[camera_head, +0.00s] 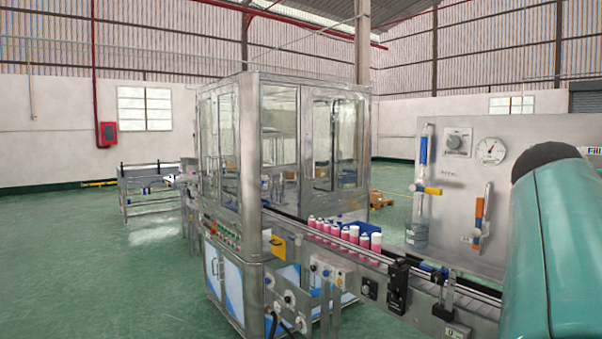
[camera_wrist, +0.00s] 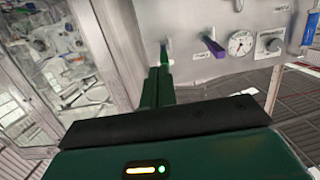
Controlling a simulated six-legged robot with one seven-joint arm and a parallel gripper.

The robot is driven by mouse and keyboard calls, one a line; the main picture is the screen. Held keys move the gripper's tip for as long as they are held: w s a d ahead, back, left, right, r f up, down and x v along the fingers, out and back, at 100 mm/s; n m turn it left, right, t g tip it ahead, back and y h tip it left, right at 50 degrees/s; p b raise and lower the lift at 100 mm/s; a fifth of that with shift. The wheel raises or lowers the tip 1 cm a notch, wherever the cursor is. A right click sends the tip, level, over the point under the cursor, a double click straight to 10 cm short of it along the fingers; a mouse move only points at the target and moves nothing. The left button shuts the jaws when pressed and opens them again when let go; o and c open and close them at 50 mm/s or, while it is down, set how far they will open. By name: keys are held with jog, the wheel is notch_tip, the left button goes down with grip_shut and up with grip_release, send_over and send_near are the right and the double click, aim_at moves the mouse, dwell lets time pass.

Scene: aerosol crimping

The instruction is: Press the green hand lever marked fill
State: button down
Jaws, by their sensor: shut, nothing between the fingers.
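In the wrist view, my gripper (camera_wrist: 158,72) is shut and empty, its dark green fingers pointing at a grey control panel (camera_wrist: 205,72). A small greenish lever (camera_wrist: 164,52) stands out from the panel just beyond the fingertips. I cannot tell whether they touch, and no marking on this lever is readable. In the head view, a label with the letters FILL (camera_head: 594,150) shows at the right edge, partly cut off. The green lever does not show there; my teal arm covers that part of the panel.
A purple lever (camera_wrist: 214,47), a gauge (camera_wrist: 241,43) and a knob (camera_wrist: 270,46) sit right of the fingers. The head view shows a blue lever (camera_head: 423,150), an orange lever (camera_head: 479,212), pink cans (camera_head: 352,235) on a conveyor and a glazed machine cabinet (camera_head: 240,130).

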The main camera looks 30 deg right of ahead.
jog(key=shift+a, duration=0.3)
jog(key=shift+a, duration=0.1)
dwell(0.3)
jog(key=w+a+f+n+g+y, duration=0.1)
jog(key=a+f+n+g, duration=0.2)
jog(key=f+n, duration=0.55)
jog(key=w+a+f+n+g+y, duration=0.1)
jog(key=w+a+f+n+g, duration=0.15)
jog(key=f+n, duration=0.6)
jog(key=w+a+f+m+t+y, duration=0.1)
jog(key=w+a+f+t+y, duration=0.2)
jog(key=a+f, duration=0.55)
jog(key=w+a+f+t+y, duration=0.3)
jog(key=w+a+f+y, duration=0.15)
jog(key=a, duration=0.75)
jog(key=s+a+f+t+y, duration=0.1)
jog(key=a+f+y, duration=0.2)
jog(key=a, duration=0.7)
jog(key=a+f+t+y, duration=0.1)
jog(key=a+f+y, duration=0.2)
jog(key=a, duration=0.7)
jog(key=shift+s+f, duration=0.4)
jog(key=shift+f, duration=0.2)
jog(key=shift+d, duration=0.2)
